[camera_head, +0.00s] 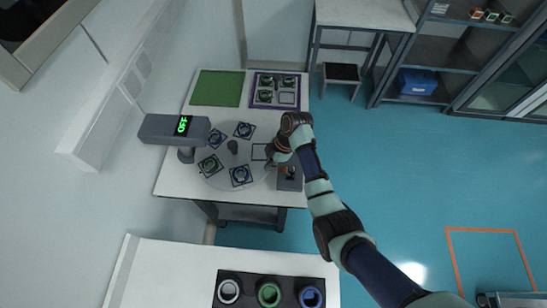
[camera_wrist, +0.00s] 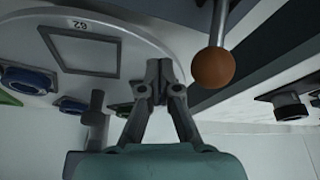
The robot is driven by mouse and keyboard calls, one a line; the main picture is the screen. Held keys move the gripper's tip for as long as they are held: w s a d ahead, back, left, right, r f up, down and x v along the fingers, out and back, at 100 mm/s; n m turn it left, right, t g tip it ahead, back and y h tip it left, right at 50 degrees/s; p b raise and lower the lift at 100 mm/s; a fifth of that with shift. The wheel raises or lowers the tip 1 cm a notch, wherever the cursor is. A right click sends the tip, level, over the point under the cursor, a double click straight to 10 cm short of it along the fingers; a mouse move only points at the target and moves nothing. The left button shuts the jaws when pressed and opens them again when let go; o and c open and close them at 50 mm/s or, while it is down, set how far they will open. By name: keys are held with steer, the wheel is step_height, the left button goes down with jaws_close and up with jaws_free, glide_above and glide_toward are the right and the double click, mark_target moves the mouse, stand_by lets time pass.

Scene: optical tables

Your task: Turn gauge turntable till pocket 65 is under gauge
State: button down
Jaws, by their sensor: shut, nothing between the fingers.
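The round grey turntable (camera_head: 218,181) lies on the white table, with several blue- and green-ringed parts in square pockets. One square outline (camera_head: 259,152) near my gripper is empty. In the wrist view that empty pocket (camera_wrist: 84,50) has a label that looks like "62". The gauge (camera_head: 165,130) stands over the turntable's left side; its green display seems to read "OFF". My gripper (camera_head: 271,162) is at the turntable's right edge. In the wrist view its fingers (camera_wrist: 160,72) are together and empty, in front of the rim. I cannot tell whether they touch it.
A lever with an orange-brown ball knob (camera_wrist: 213,68) stands close to the right of my fingers. A grey box (camera_head: 289,180) is beside the turntable. A green mat (camera_head: 217,88) and a purple-edged tray (camera_head: 278,102) lie at the table's back.

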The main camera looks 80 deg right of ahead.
mark_target(248, 179)
steer(key=shift+w+a+f, duration=0.2)
steer(key=shift+w+a, duration=0.15)
steer(key=shift+w, duration=0.3)
steer(key=shift+w+a+f, duration=0.25)
steer(key=shift+w+a, duration=0.15)
steer(key=shift+w, duration=0.3)
steer(key=shift+w+a+f, duration=0.2)
steer(key=shift+w+a, duration=0.15)
steer(key=shift+w, duration=0.3)
steer(key=shift+p, duration=0.3)
steer(key=shift+w+a+r+m+p, duration=0.15)
steer(key=shift+w+a+m+p, duration=0.45)
steer(key=shift+a+m+p, duration=0.35)
steer(key=shift+w+a+m+h+p, duration=0.1)
steer(key=shift+w+m+h+p, duration=0.2)
steer(key=shift+h+p, duration=0.15)
